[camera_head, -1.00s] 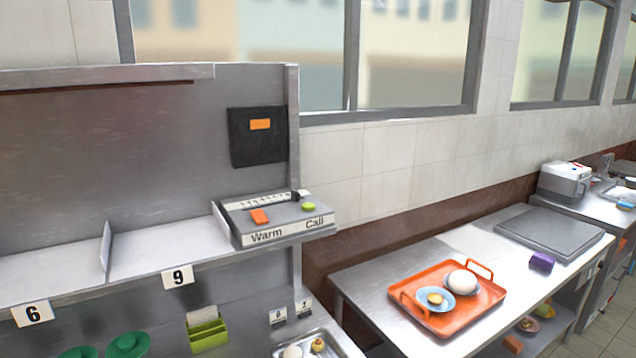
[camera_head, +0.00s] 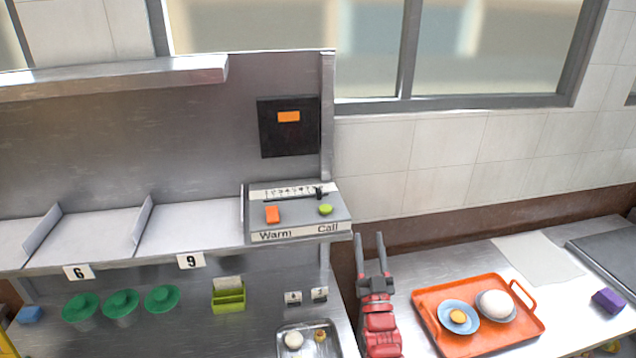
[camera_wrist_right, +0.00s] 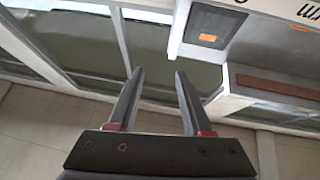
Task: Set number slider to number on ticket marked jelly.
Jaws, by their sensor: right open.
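The number slider (camera_head: 319,193) is a small black knob near the right end of a numbered scale on the grey control box (camera_head: 340,213). The box also bears an orange Warm button (camera_head: 272,214) and a green Call button (camera_head: 326,209). A pale ticket (camera_head: 228,283) stands in a green holder (camera_head: 229,299) below; its writing is too small to read, and no jelly mark is legible. My right gripper (camera_head: 371,240) is open and empty, upright just right of and below the box. It also shows in the right wrist view (camera_wrist_right: 155,75). My left gripper is not in view.
A black panel (camera_head: 270,140) with an orange display hangs above the box. An orange tray (camera_head: 455,343) holding a blue dish and a white round item lies on the right counter. Several green lids line the lower left. A metal pan (camera_head: 283,342) sits below the box.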

